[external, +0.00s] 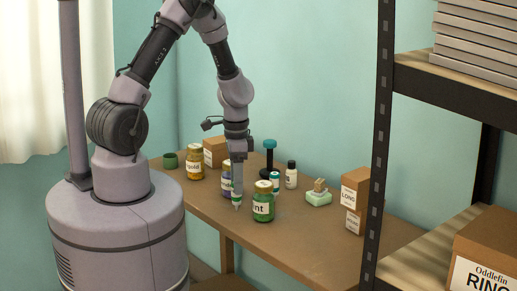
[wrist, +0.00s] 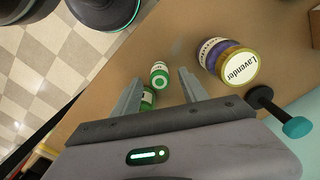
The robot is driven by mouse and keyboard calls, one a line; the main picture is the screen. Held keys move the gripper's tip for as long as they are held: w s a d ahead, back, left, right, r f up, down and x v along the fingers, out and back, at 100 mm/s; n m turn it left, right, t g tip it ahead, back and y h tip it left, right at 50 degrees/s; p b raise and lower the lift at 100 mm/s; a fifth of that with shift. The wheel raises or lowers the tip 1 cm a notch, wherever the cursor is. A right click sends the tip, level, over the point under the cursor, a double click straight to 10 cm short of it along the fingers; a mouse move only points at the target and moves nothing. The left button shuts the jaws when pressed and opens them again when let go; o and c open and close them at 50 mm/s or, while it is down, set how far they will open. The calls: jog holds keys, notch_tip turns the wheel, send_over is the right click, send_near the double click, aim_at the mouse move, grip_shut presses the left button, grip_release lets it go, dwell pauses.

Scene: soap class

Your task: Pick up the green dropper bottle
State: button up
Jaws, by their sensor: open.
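My gripper (wrist: 160,84) is open and empty, with one finger on each side of that gap. In the external view my gripper (external: 237,205) points down, low over the table, left of the green mint jar (external: 263,207). A green patch beside the fingers there may be the bottle.
The lavender jar (wrist: 238,68) stands close by on the right in the wrist view. Shelving (external: 385,130) rises at the right.

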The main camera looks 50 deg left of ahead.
aim_at(237, 197)
notch_tip(237, 197, down, 5)
jog(key=shift+r+b, duration=0.2)
jog(key=shift+b, duration=0.65)
jog(key=shift+r, duration=0.2)
jog(key=shift+c, duration=0.2)
grip_shut()
jog(key=shift+r, duration=0.1)
